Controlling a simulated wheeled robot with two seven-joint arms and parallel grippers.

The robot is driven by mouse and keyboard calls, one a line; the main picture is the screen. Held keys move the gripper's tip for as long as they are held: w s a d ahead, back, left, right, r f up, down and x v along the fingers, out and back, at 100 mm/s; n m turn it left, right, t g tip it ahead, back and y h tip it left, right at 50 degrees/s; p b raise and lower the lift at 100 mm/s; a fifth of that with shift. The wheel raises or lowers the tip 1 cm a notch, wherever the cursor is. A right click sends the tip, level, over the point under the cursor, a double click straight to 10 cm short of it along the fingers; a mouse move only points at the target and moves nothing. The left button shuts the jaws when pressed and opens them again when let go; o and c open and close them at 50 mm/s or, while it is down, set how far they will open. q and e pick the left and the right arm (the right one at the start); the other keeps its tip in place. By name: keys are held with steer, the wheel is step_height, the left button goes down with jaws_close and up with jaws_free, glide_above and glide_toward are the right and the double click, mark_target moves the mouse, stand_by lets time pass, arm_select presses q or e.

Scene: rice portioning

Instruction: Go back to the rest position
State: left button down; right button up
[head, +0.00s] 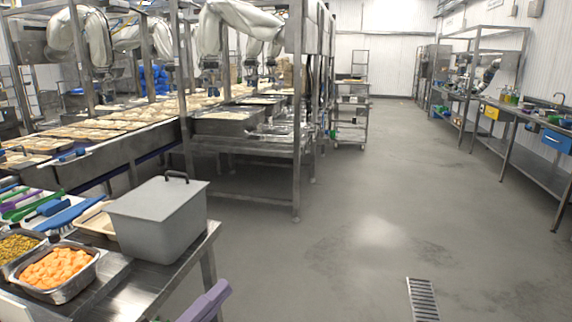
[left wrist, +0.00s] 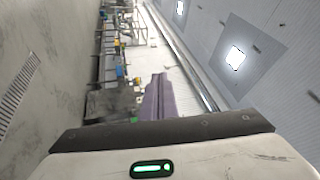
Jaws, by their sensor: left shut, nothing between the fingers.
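My right gripper is in neither view.
A grey lidded container (head: 155,228) stands on the steel table (head: 190,262) at the left. Beside it are a pan of orange cubes (head: 57,268) and coloured utensils (head: 66,212). A conveyor line (head: 85,165) runs behind. The floor (head: 370,200) at the right is clear.

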arm_select(q)
steer(key=s+a+f+n+g+y, duration=0.1)
steer(key=s+a+f+n+y, duration=0.15)
steer(key=f+n, duration=0.3)
steer(key=s+a+f+n+y, duration=0.1)
steer(key=s+f+n+y, duration=0.2)
steer(key=f, duration=0.4)
steer(key=s+a+f+n+g+y, duration=0.1)
steer(key=f+n+y, duration=0.2)
steer(key=f+n, duration=0.35)
steer(key=s+f+n+g+y, duration=0.2)
steer(key=s+f+n+g, duration=0.4)
steer(key=s+f, duration=0.9)
steer(key=shift+s+f+n, duration=0.35)
steer(key=shift+s+n, duration=0.15)
steer(key=shift+n, duration=0.1)
steer(key=shift+a, duration=0.1)
